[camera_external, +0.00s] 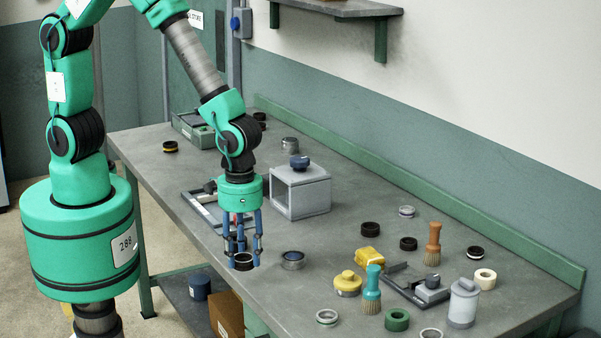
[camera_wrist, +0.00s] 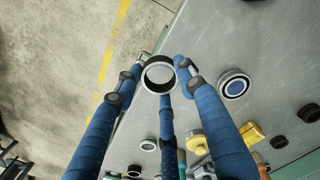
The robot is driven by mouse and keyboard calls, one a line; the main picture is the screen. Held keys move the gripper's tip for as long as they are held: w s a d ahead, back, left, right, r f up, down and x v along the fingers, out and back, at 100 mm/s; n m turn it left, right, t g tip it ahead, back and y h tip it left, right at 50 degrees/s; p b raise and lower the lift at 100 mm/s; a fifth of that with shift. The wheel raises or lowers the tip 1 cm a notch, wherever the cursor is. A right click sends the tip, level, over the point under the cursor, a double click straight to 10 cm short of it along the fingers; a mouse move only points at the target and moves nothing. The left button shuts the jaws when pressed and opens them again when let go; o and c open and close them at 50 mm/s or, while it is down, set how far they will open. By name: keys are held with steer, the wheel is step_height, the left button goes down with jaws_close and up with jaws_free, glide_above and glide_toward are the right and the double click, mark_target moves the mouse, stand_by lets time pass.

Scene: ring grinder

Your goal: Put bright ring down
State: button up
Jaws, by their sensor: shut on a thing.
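My gripper (camera_external: 242,255) points straight down near the table's front edge, its blue fingers shut around a ring (camera_external: 243,262). In the wrist view the held ring (camera_wrist: 147,82) has a dark outer side and a bright, pale inner face, with the fingertips (camera_wrist: 160,72) at its sides. I cannot tell whether the ring touches the table (camera_external: 215,243) or hangs just above it.
A grey box with a blue knob (camera_external: 300,190) stands behind my gripper, with a dark frame (camera_external: 202,208) to the left. Bare table lies between the box and dark rings.

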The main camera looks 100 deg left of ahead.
steer(key=shift+a, duration=0.1)
steer(key=shift+n, duration=0.6)
steer(key=a, duration=0.3)
steer(key=w+a, duration=0.1)
steer(key=a, duration=0.2)
steer(key=w+a, duration=0.1)
steer(key=a, duration=0.2)
steer(key=shift+w+a+r+p, duration=0.1)
steer(key=shift+w+a+p, duration=0.15)
steer(key=shift+p, duration=0.1)
steer(key=shift+n, duration=0.6)
steer(key=a, duration=1.2)
steer(key=shift+w+a+p, duration=0.15)
steer(key=shift+w+p, duration=0.05)
steer(key=shift+p, duration=0.1)
steer(key=shift+w, duration=0.15)
steer(key=w+a, duration=0.1)
steer(key=w, duration=0.4)
steer(key=w+a+f, duration=0.1)
steer(key=w, duration=0.3)
steer(key=w+a+b, duration=0.1)
steer(key=w, duration=0.4)
steer(key=shift+w+f, duration=0.15)
steer(key=shift+w, duration=0.15)
steer(key=shift+w, duration=0.2)
steer(key=shift+w+a+f, duration=0.1)
steer(key=shift+w+f, duration=0.1)
steer(key=shift+f, duration=0.1)
steer(key=shift+f+b, duration=0.3)
steer(key=shift+f, duration=1.25)
